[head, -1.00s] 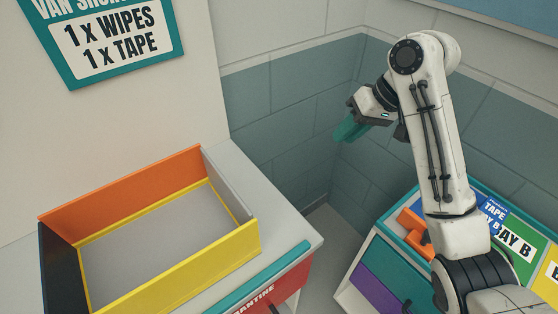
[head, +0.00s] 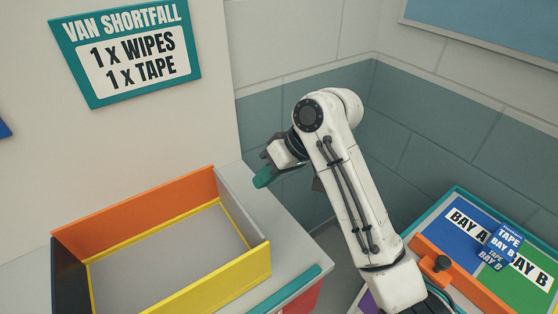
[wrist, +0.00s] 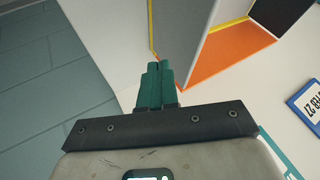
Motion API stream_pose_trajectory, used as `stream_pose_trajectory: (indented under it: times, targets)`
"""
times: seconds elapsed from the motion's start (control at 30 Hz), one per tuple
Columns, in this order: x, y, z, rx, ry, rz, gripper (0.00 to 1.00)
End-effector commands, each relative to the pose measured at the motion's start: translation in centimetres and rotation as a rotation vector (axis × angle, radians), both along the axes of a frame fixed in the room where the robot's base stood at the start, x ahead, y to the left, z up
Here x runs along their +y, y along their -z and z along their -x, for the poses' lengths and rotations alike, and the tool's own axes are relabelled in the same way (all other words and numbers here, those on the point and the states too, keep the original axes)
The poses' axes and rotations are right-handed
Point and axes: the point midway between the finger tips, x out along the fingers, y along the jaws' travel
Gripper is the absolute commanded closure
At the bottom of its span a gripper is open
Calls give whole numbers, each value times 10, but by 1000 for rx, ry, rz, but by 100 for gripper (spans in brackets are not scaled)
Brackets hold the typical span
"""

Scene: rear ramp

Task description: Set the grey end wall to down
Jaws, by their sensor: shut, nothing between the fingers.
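The grey end wall (head: 241,206) stands upright at the right end of the open box, between the orange wall (head: 140,217) and the yellow wall (head: 205,285). My gripper (head: 264,178) has teal fingers, shut with nothing between them. In the head view it is to the right of the box's back right corner, apart from the wall as far as I can tell. In the wrist view the fingertips (wrist: 160,66) point at the outer side of the grey wall (wrist: 183,25), close to the corner with the orange wall (wrist: 222,56).
The box rests on a pale counter (head: 285,262) with a teal-edged front. A black wall (head: 70,275) closes its left end. At right stands a unit with BAY A (head: 462,235) and BAY B panels, a blue tape item (head: 500,245) and an orange bar (head: 450,272) with a dark knob.

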Motion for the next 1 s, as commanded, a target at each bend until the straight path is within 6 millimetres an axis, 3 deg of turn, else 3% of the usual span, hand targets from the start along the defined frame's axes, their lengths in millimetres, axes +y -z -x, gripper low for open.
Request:
stream_pose_trajectory:
  times: [0.3, 0.83, 1.0]
  targets:
    - [32, 2, 20, 0, -1, 1, 100]
    - [37, 3, 21, 0, 0, 1, 100]
    - [51, 1, 19, 0, -1, 2, 100]
